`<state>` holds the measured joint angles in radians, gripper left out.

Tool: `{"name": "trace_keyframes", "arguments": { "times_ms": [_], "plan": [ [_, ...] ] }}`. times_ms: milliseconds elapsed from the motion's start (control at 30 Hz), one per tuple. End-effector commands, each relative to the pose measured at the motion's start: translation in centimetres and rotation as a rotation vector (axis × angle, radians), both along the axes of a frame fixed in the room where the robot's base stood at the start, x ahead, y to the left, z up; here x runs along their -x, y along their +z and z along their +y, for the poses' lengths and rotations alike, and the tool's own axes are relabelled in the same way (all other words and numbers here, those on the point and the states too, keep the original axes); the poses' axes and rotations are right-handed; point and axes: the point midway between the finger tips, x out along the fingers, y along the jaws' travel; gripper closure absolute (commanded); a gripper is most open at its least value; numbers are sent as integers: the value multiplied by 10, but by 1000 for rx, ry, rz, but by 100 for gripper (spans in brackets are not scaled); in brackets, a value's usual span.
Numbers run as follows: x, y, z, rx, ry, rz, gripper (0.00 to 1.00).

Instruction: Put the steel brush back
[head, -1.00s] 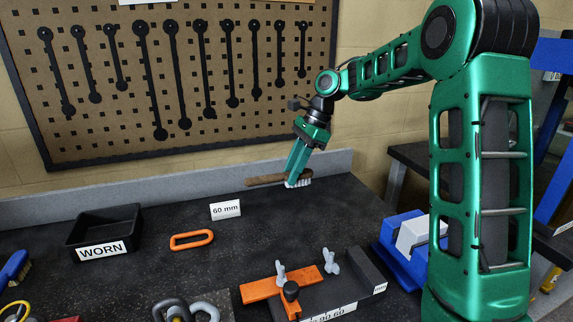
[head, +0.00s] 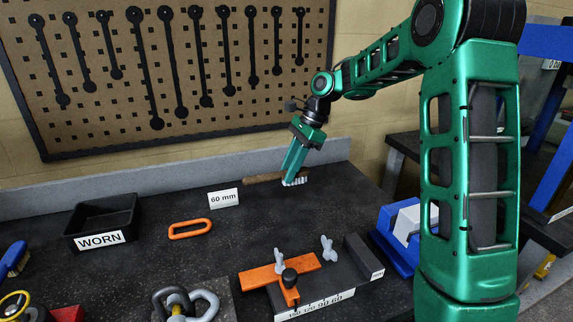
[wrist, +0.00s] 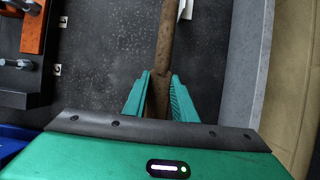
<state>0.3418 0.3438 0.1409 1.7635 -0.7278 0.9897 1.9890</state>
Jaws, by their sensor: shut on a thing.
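The steel brush (head: 262,178) has a brown wooden handle and pale bristles. It lies level near the back of the dark bench, by the low grey back ledge. My gripper (head: 290,178) points down and is shut on the brush near its bristle end. In the wrist view, the brush handle (wrist: 164,50) runs up the picture from between the two green fingers of my gripper (wrist: 159,95). The bristles are hidden in the wrist view. I cannot tell whether the brush touches the bench or hangs just above it.
A "60 mm" card (head: 223,198) stands left of the brush. A black "WORN" bin (head: 103,222) and an orange link (head: 190,229) are farther left. An orange clamp fixture (head: 280,272) and a blue-and-white block (head: 400,222) stand in front. A pegboard (head: 170,70) hangs behind.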

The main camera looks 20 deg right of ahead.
Motion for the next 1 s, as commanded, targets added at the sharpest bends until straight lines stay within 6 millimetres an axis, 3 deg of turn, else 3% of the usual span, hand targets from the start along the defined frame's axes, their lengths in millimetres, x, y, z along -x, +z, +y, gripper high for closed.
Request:
{"name": "trace_keyframes", "arguments": {
  "times_ms": [533, 1000],
  "plan": [
    [0, -44, 0, 0, 0, 0, 100],
    [0, -53, 1, 1, 2, -1, 100]
  ]
}}
